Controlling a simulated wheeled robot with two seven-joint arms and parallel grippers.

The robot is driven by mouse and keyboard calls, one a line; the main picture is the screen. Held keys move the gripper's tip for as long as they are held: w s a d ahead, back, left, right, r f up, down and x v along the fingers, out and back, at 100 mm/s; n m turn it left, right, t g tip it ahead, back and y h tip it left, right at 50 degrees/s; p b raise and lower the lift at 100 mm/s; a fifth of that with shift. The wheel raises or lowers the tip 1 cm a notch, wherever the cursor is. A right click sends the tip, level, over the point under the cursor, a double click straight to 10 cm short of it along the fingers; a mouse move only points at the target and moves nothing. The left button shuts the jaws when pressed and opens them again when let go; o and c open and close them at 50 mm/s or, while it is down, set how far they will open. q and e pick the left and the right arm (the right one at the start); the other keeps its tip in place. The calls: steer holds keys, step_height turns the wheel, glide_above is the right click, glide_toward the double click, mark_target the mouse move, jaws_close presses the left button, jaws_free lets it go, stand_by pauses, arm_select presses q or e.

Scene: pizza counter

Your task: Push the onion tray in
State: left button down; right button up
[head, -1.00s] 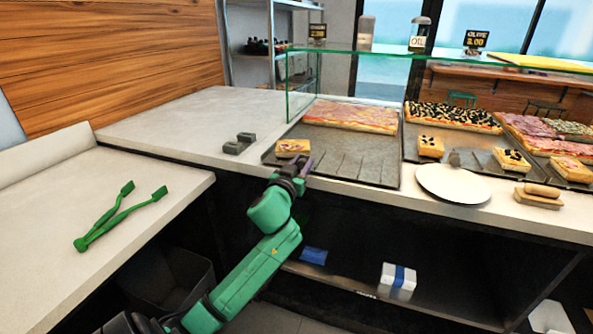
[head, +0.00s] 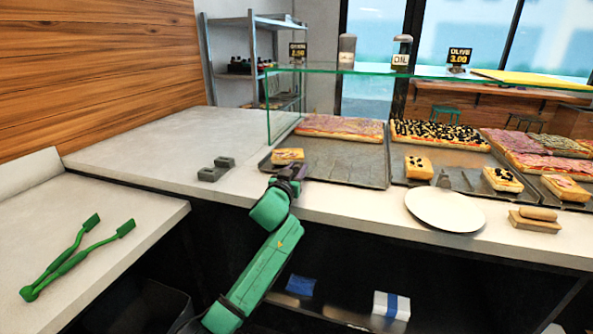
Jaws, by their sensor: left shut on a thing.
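The onion tray (head: 345,176) is a dark metal tray on the counter, left of the other trays. A pink-purple pizza slab (head: 340,127) lies at its back and a single slice (head: 288,155) near its front left. My left gripper (head: 293,171) is at the tray's front edge near the left corner, shut on that edge; the exact contact is small and partly hidden. The tray lies flat, with a strip of bare counter before it. My right gripper is out of view.
A glass guard (head: 330,95) stands over the trays. A grey block (head: 216,169) sits left of the onion tray. Green tongs (head: 75,258) lie on the left counter.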

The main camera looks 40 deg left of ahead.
arm_select(q)
steer(key=c, duration=0.6)
jaws_free()
steer(key=shift+o, duration=0.2)
steer(key=b+v, duration=0.1)
steer(key=v, duration=1.3)
steer(key=shift+s, duration=0.25)
steer(key=shift+d, duration=0.15)
